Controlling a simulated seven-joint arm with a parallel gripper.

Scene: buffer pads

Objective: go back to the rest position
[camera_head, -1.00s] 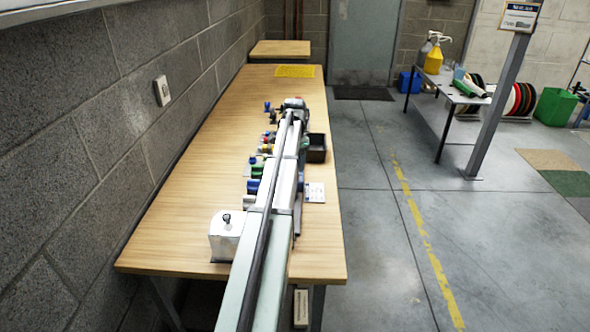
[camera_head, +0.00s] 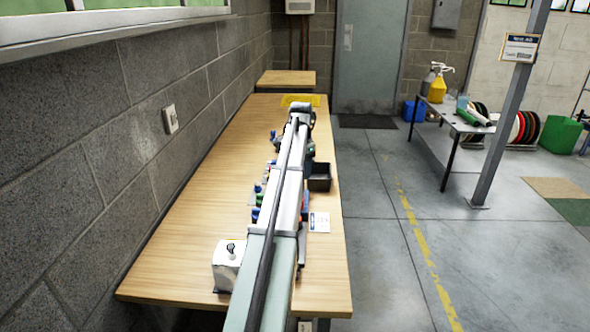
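My arm reaches away from the camera, low over the long wooden table (camera_head: 185,262). My gripper is at the far end of the arm, beyond the dark wrist, and its fingers are hidden from this view. I cannot see whether it holds anything.
Several small blue and dark items (camera_head: 257,198) stand left of my arm, partly hidden by it. A black bin (camera_head: 320,184) and a white card (camera_head: 319,222) lie to the right. A white box (camera_head: 227,266) stands near the front. A yellow sheet (camera_head: 299,99) lies far back; the left table side is clear.

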